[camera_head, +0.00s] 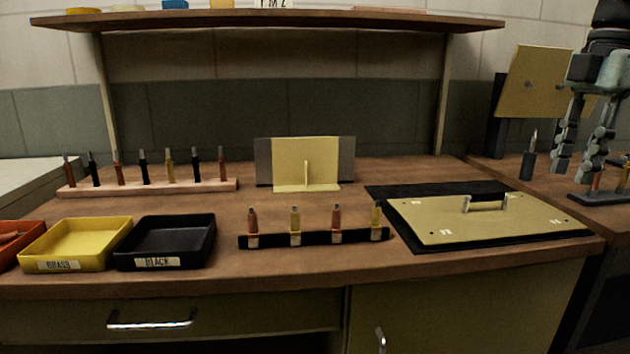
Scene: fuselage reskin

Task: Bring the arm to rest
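My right gripper (574,176) hangs down at the far right edge, fingers pointing down. Its two fingers are apart and I see nothing between them. In the picture it is above and right of the tan panel (490,226), in front of the upright yellowish plate (534,82). My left gripper is not in view.
A panel with a handle (486,203) lies on a black mat (415,190). Upright tools stand in a black rack (270,241) and a wooden rack (150,189). Yellow (66,265) and black (157,262) trays are at left. A shelf (270,19) spans above. A dark-handled tool (528,163) stands near the gripper.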

